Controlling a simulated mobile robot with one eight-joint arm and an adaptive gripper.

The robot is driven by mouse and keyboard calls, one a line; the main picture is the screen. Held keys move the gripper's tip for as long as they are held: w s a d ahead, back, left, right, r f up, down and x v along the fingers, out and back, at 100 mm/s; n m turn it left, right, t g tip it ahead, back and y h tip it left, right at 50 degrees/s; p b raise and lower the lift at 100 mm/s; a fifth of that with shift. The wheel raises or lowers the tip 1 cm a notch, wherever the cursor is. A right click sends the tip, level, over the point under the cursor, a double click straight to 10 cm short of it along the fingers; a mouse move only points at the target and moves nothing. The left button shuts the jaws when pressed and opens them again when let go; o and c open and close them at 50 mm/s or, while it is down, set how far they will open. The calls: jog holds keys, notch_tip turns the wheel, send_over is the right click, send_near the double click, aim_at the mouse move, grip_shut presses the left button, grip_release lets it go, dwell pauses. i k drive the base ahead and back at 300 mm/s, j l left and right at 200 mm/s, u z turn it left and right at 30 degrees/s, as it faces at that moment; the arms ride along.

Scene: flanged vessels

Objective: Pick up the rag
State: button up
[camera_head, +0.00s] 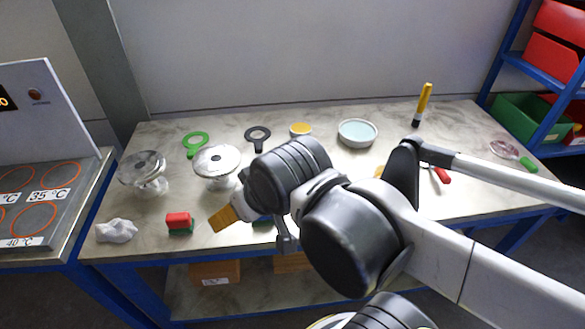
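The rag (116,231) is a small white crumpled cloth. It lies on the front left corner of the workbench (145,222), close to the front edge. My arm reaches in from the right over the middle of the bench. The end of my arm, around a small grey hooked part (287,238), is well to the right of the rag and apart from it. My fingers are mostly hidden behind my own arm links, so whether my gripper is open or shut does not show.
A red and green block (179,222) lies right of the rag. Two flanged glass vessels (143,168) (216,162) stand behind. A tan-ended item (223,218) is beside my wrist. A hotplate stand (40,205) adjoins the left. A dish (357,132) stands at the back.

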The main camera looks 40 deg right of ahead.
aim_at(118, 230)
jog(key=i+j, duration=0.2)
jog(key=j, duration=0.15)
jog(key=i+j+u, duration=0.1)
jog(key=j, duration=0.25)
jog(key=i+j, duration=0.25)
jog(key=j+u, duration=0.05)
jog(key=j, duration=0.05)
